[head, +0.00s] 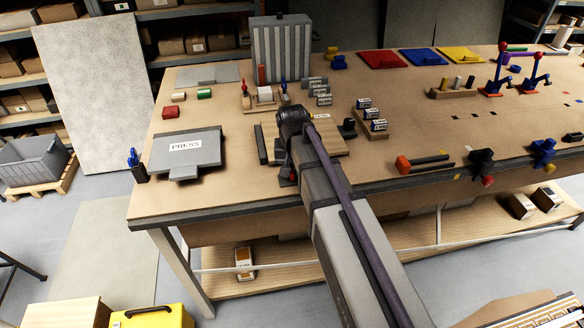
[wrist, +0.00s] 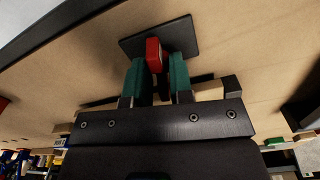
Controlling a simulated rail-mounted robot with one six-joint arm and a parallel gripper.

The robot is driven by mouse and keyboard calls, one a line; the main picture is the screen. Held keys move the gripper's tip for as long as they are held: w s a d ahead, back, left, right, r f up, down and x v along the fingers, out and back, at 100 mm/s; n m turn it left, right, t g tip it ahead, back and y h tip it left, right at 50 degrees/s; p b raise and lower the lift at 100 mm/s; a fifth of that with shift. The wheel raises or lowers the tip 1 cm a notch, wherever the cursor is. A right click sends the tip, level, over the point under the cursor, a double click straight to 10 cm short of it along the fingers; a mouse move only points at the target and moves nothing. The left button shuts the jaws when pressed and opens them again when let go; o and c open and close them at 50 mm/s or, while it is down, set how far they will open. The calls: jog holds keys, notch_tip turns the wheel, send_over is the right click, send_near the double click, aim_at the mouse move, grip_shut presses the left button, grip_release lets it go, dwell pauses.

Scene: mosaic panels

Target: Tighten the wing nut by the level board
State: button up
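In the wrist view, a red wing-like piece (wrist: 154,54), which I take for the wing nut, stands on a dark flat plate (wrist: 185,32) on the bench. My gripper (wrist: 158,68) has its green-padded fingers on either side of it. The left finger looks close to the red piece; a narrow dark gap shows at the right finger, and contact is unclear. A light wooden board (head: 333,143), perhaps the level board, lies partly behind my arm; no level is clearly visible.
A grey plate marked PRESS (head: 207,160) lies left of my arm. Labelled small boxes (head: 374,126) stand on a block to the right. A red-ended tool (head: 424,162) and dark clamps (head: 481,162) are near the front edge. Bare bench shows at right centre.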

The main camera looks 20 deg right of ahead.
aim_at(292, 167)
jog(key=shift+o, duration=1.2)
notch_tip(292, 167, up, 11)
jog(key=p, duration=1)
jog(key=shift+p, duration=0.4)
jog(key=shift+f, duration=0.1)
jog(key=s+f+n+b, duration=0.1)
jog(key=s+f+b, duration=0.2)
jog(key=s, duration=0.4)
jog(key=s+f+n+b, duration=0.1)
jog(key=s+f+b, duration=0.2)
jog(key=s, duration=0.4)
jog(key=shift+s+n, duration=0.4)
